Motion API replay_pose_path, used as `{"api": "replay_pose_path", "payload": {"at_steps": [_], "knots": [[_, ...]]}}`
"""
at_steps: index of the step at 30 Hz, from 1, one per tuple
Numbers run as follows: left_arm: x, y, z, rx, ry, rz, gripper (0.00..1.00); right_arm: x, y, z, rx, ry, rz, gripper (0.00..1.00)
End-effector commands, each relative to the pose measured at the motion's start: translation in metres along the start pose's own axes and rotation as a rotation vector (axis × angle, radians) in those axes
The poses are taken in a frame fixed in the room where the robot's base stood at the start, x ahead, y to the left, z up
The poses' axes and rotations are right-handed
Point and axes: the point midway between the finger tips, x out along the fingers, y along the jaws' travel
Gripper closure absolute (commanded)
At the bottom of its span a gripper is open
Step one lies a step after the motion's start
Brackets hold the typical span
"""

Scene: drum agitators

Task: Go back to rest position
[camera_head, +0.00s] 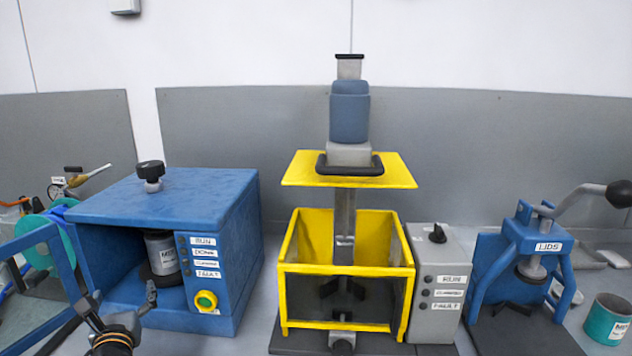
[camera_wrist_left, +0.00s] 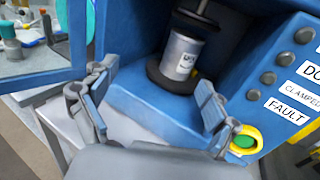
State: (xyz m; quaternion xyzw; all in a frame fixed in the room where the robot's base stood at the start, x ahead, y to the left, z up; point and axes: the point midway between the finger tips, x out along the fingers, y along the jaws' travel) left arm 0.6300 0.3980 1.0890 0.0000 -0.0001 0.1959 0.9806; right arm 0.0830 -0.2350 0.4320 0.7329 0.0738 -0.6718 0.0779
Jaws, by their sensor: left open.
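My left gripper (camera_head: 122,308) is at the lower left in the head view, in front of the open blue machine (camera_head: 225,225). In the left wrist view its two fingers (camera_wrist_left: 152,105) are spread apart with nothing between them. A grey labelled can (camera_head: 161,252) stands inside the blue machine on a dark round base, under a black knob and screw. The can also shows in the left wrist view (camera_wrist_left: 181,60), beyond the fingertips and apart from them. My right gripper is in neither view.
The blue machine's door (camera_head: 38,240) stands open at the left. A green button with a yellow ring (camera_head: 205,301) is close to my left gripper. A yellow guarded agitator (camera_head: 346,272) stands in the middle, with a grey control box (camera_head: 437,275) and a blue lever press (camera_head: 520,265) to its right.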

Motion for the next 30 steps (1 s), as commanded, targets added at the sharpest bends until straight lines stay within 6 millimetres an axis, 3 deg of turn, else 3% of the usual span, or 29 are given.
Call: {"api": "replay_pose_path", "payload": {"at_steps": [11,19,23,30], "knots": [[-0.031,-0.006,-0.044,-0.307,0.129,0.024,0.13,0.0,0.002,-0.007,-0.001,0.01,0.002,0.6],[-0.078,-0.014,-0.097,-0.7,0.298,0.11,0.13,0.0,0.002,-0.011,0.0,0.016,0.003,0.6],[-0.12,-0.019,-0.133,-0.985,0.419,0.218,0.13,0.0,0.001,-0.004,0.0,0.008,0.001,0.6],[-0.239,-0.03,-0.202,-1.635,0.648,0.664,0.13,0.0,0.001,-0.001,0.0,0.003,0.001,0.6]]}}
